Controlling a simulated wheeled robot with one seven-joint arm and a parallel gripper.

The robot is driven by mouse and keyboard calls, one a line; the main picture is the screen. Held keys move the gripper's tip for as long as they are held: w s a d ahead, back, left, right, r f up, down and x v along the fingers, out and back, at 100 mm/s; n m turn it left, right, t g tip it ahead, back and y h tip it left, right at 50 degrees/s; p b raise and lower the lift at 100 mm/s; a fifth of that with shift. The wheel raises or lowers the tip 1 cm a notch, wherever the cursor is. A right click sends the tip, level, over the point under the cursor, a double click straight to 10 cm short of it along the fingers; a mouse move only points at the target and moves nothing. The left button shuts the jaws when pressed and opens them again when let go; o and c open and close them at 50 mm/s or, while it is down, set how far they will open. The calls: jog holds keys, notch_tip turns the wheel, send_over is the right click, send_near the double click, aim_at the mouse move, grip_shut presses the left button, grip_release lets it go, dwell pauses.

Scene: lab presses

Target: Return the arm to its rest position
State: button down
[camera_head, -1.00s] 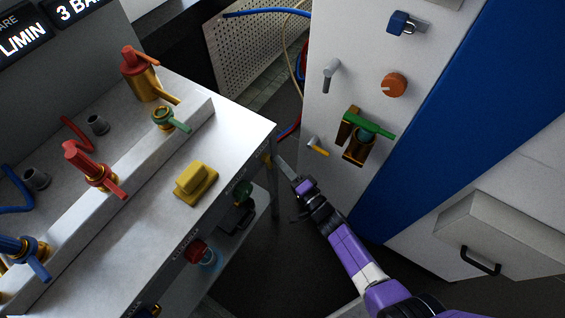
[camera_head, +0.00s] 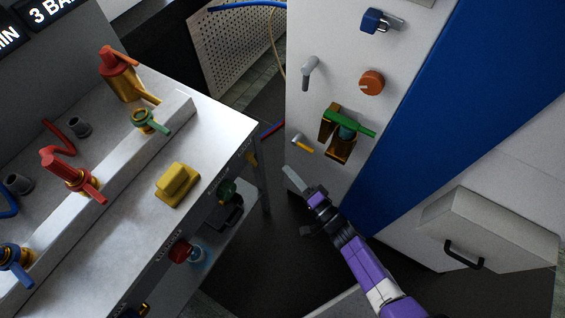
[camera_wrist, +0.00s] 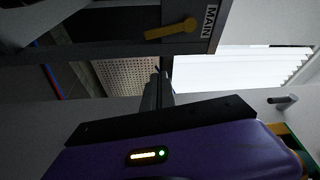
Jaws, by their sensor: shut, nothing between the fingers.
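My gripper (camera_head: 293,180) is at the end of my purple arm in the head view, in the gap between the metal bench and the white cabinet. Its fingers are together and empty. In the wrist view, my gripper (camera_wrist: 158,88) points away from the purple wrist housing, its narrow fingers closed. It appears apart from the bench and the cabinet, though the exact clearance cannot be told.
The bench (camera_head: 223,130) with red, green and blue valves and a yellow block (camera_head: 177,184) stands left. The cabinet (camera_head: 330,75) carries an orange knob (camera_head: 371,82) and a green-handled valve (camera_head: 350,124). A drawer box (camera_head: 490,225) juts out right. A yellow lever (camera_wrist: 170,29) marks MAIN.

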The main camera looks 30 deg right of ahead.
jog(key=shift+s, duration=0.45)
dwell(0.4)
